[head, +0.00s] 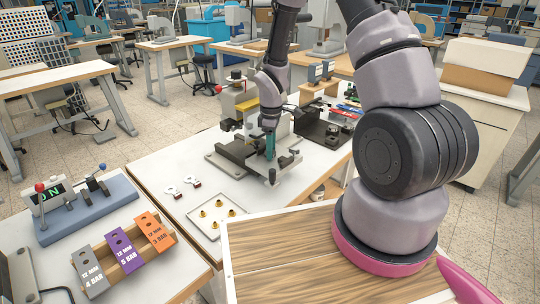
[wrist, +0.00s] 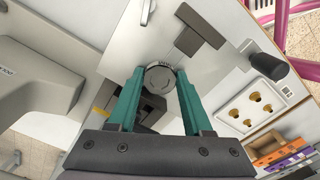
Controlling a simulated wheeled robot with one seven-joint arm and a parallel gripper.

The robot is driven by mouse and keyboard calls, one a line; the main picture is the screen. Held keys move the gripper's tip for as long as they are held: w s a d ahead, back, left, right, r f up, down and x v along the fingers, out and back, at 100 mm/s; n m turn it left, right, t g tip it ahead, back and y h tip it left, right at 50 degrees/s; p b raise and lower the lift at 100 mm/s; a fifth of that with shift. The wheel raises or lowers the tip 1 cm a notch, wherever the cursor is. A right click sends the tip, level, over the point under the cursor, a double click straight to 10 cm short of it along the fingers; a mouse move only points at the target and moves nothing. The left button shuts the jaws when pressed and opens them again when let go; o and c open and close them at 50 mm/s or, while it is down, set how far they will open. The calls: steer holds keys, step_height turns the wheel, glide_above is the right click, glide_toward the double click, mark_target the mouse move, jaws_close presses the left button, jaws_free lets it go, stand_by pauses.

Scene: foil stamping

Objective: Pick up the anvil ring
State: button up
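A round grey disc with dark lettering on its rim, which looks like the anvil ring (wrist: 160,79), lies between and just beyond my fingertips in the wrist view. My gripper (wrist: 160,72) has two teal fingers, one on each side of the ring, spread apart. I cannot tell whether the fingertips touch it. In the head view my gripper (head: 270,150) points down over the plate of the stamping press (head: 235,160). The ring cannot be made out there, with the fingers and press around it.
A square tray (head: 198,231) with several brass pieces lies in front of the press. A blue fixture (head: 88,210) and a wooden rack with grey, purple (head: 124,250) and orange blocks stand on the left table. The press body closely surrounds my gripper.

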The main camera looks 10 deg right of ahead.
jaws_close()
step_height(320, 180, up, 10)
stand_by(0.4)
steer(key=shift+r, duration=0.1)
steer(key=shift+r, duration=1.4)
steer(key=shift+r, duration=0.15)
step_height(320, 180, up, 3)
steer(key=shift+f, duration=0.15)
